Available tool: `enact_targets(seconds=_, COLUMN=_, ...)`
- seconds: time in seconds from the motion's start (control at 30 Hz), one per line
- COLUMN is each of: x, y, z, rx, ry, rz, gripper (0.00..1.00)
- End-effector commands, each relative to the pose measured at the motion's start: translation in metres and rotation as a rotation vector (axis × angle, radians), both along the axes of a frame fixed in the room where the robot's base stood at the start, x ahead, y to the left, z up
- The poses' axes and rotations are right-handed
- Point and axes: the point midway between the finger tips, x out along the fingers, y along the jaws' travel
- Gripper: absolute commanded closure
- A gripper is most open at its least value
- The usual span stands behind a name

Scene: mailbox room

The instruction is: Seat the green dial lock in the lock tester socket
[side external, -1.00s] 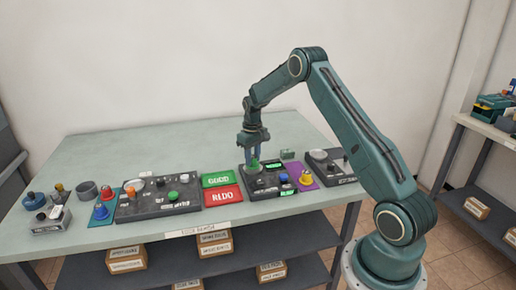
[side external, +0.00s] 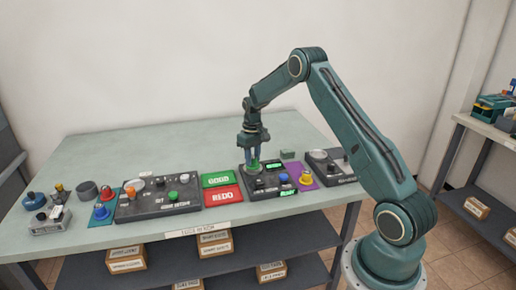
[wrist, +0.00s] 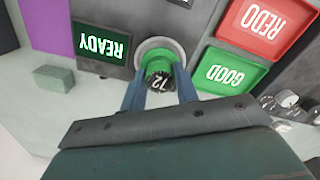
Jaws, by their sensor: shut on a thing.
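The green dial lock (wrist: 160,75), with a black numbered knob, is between the fingers of my gripper (wrist: 160,92). In the wrist view it stands over the round pale socket (wrist: 143,52) of the lock tester; I cannot tell if it is fully down in it. In the side view my gripper (side external: 254,162) points straight down, shut on the lock over the dark tester panel (side external: 262,192). The fingers partly hide the lock there. A lit green READY display (wrist: 101,44) is beside the socket.
The green GOOD tray (side external: 217,180) and red REDO tray (side external: 222,196) lie left of the tester. A purple mat (side external: 308,183) with a yellow-orange part is at its right. Another dark panel (side external: 155,205) stands further left. The back of the table is clear.

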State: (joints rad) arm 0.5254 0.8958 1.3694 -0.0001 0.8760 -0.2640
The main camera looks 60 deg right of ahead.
Motion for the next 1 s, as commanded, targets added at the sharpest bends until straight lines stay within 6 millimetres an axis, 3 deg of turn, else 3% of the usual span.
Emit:
enact_targets(seconds=0.77, x=0.0, y=0.0, z=-0.012, rx=0.0, ry=0.0, rz=0.0, gripper=0.93)
enact_targets(seconds=0.8, x=0.0, y=0.0, z=-0.012, rx=0.0, ry=0.0, rz=0.0, gripper=0.68)
enact_targets(seconds=0.9, x=0.0, y=0.0, z=-0.012, rx=0.0, ry=0.0, rz=0.0, gripper=0.48)
enact_targets(seconds=1.0, x=0.0, y=0.0, z=-0.012, rx=0.0, ry=0.0, rz=0.0, gripper=0.44)
